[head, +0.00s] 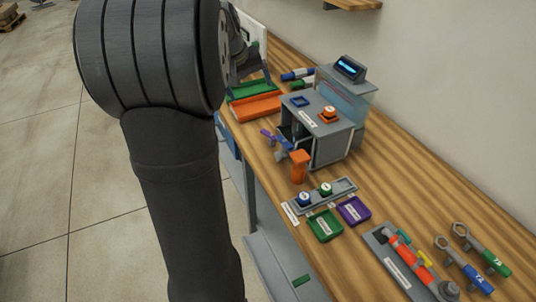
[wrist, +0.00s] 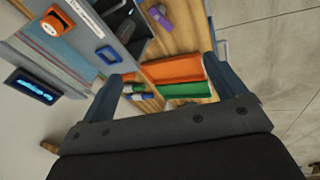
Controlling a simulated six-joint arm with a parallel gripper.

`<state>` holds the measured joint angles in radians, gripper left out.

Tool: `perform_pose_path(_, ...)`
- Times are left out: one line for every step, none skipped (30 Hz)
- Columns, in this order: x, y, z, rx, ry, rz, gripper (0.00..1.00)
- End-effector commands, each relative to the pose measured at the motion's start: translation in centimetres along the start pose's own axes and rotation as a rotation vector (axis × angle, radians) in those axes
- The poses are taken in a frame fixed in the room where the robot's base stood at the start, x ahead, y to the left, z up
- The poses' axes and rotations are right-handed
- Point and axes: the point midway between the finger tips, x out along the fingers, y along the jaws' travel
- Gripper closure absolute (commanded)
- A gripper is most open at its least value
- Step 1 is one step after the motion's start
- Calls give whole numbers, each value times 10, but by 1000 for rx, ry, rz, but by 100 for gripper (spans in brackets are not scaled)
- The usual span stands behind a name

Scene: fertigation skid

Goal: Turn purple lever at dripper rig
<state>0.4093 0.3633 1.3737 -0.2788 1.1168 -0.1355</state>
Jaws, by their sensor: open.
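A small purple part that looks like the purple lever (head: 268,135) is at the left side of a grey box-shaped unit (head: 335,145) on the bench. It also shows at the top of the wrist view (wrist: 158,18); its exact mount is too small to make out. My gripper (wrist: 164,68) is open with nothing between its fingers. In the wrist view it is over the bench by the orange tray, apart from the purple part. In the head view it is mostly hidden behind my arm, near the far trays.
An orange tray (head: 256,107) and a green tray (wrist: 186,90) lie near the gripper, with bottles beside them. A clear tank with a blue display (head: 349,67) stands behind the grey unit. An orange post (head: 299,166), small trays and wrenches lie nearer. The wall bounds the right.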

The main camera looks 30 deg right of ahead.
Motion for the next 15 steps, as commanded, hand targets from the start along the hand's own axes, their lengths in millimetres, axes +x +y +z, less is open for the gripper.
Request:
perform_pose_path(-2, 1, 1, -39, 6, -2, 11)
perform_pose_path(-3, 1, 2, -65, 9, -3, 11)
perform_pose_path(-5, 1, 3, -101, 13, -4, 11)
perform_pose_path(-6, 1, 3, -127, 17, -5, 11)
perform_pose_path(-7, 2, 4, -154, 20, -5, 11)
perform_pose_path(-8, 2, 5, -190, 25, -6, 11)
perform_pose_path(-10, 2, 5, -216, 29, -6, 11)
perform_pose_path(-1, 2, 6, -219, 25, -8, 11)
perform_pose_path(9, 1, 6, -219, 22, -9, 11)
perform_pose_path(15, 1, 5, -220, 24, -8, 11)
perform_pose_path(21, 1, 5, -220, 23, -8, 11)
perform_pose_path(29, 1, 4, -220, 24, -8, 11)
perform_pose_path(35, 1, 4, -219, 24, -8, 11)
perform_pose_path(41, 1, 4, -219, 24, -8, 11)
perform_pose_path(50, 1, 4, -219, 23, -8, 11)
